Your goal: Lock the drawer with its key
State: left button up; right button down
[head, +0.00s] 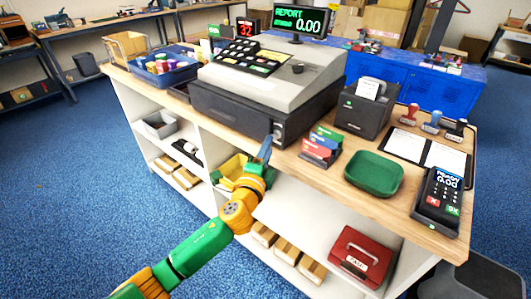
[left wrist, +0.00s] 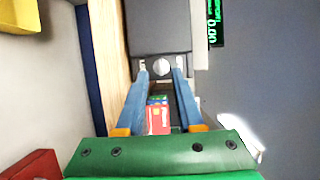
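The dark cash drawer (head: 232,112) sits under the grey register (head: 265,75) on the counter and looks shut. My left gripper (head: 265,148) is at its near right corner, by the counter edge. In the left wrist view its blue fingers (left wrist: 161,74) are apart. A round silver piece (left wrist: 161,67) shows between the fingertips, against the dark drawer (left wrist: 160,30). I cannot tell whether it is the lock or the head of a key, nor whether the fingers touch it. No separate key is clear. My right gripper is out of view.
A green tray (head: 373,173), a card terminal (head: 441,201) and a receipt printer (head: 366,105) are further right. Below are shelves with a red cash box (head: 362,256).

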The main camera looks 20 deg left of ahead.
pick_arm(q)
jog(key=s, duration=0.4)
jog(key=shift+s+d, duration=0.1)
jog(key=shift+s, duration=0.2)
jog(key=s+a+f+n+g, duration=0.1)
jog(key=s+f+n+g, duration=0.15)
jog(key=f, duration=0.75)
jog(key=s+a+f+n+g, duration=0.1)
jog(key=s+f+g, duration=0.2)
jog(key=f, duration=0.6)
jog(key=s+a+f+n+g, duration=0.2)
jog(key=s+f+g, duration=0.1)
jog(key=f, duration=0.7)
jog(key=s+f+n+g, duration=0.4)
jog(key=s+f, duration=0.8)
jog(key=s, duration=0.2)
jog(key=s+d+f+n+g, duration=0.1)
jog(key=s+f+n+g, duration=0.1)
jog(key=s, duration=0.8)
jog(key=s+f+n+g+h, duration=0.1)
jog(key=s+f+n+g, duration=0.1)
jog(key=s, duration=0.8)
notch_tip(320, 180, down, 2)
jog(key=shift+s+d+f+n, duration=0.15)
jog(key=shift+d+n, duration=0.25)
jog(key=shift+n, duration=0.35)
